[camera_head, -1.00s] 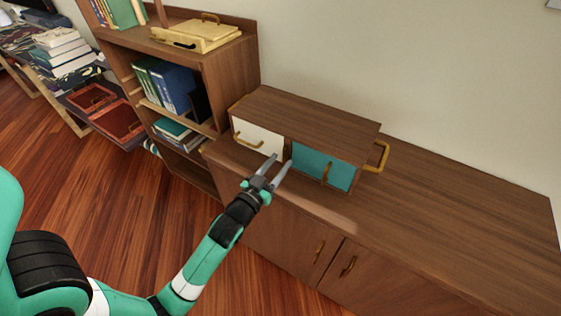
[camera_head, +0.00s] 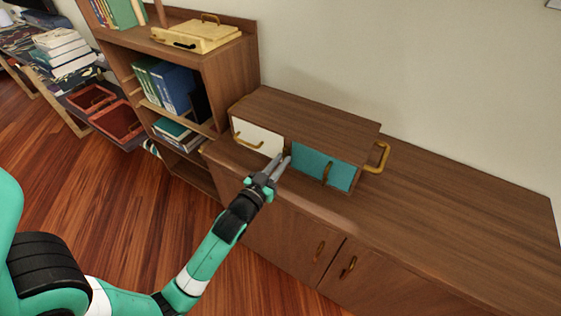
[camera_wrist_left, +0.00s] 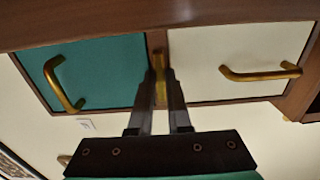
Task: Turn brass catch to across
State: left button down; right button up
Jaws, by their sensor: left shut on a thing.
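The brass catch (camera_wrist_left: 160,62) sits on the divider between the teal door and the cream door of the small wooden cabinet. It shows in the left wrist view as a short brass bar lying along the divider. My left gripper (camera_head: 281,162) reaches up to the cabinet front. In the left wrist view its fingers (camera_wrist_left: 161,80) stand on either side of the catch, shut on it. In the head view the catch is hidden behind the fingers. My right gripper is in neither view.
The teal door (camera_head: 321,168) and cream door (camera_head: 257,138) each have a brass handle. The cabinet (camera_head: 310,122) stands on a long sideboard (camera_head: 455,205) whose right part is clear. A bookshelf (camera_head: 231,85) rises to the left, with a yellow box (camera_head: 195,38) on top.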

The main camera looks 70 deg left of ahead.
pick_arm(q)
jog(key=m+p, duration=0.3)
jog(key=shift+r, duration=0.2)
jog(key=m+p, duration=0.2)
jog(key=m, duration=0.3)
jog(key=m+p, duration=0.2)
jog(key=m, duration=0.3)
jog(key=shift+s+a, duration=0.1)
jog(key=shift+m+p, duration=0.55)
jog(key=shift+m, duration=1.95)
jog(key=c, duration=0.9)
grip_release()
jog(key=shift+o, duration=0.2)
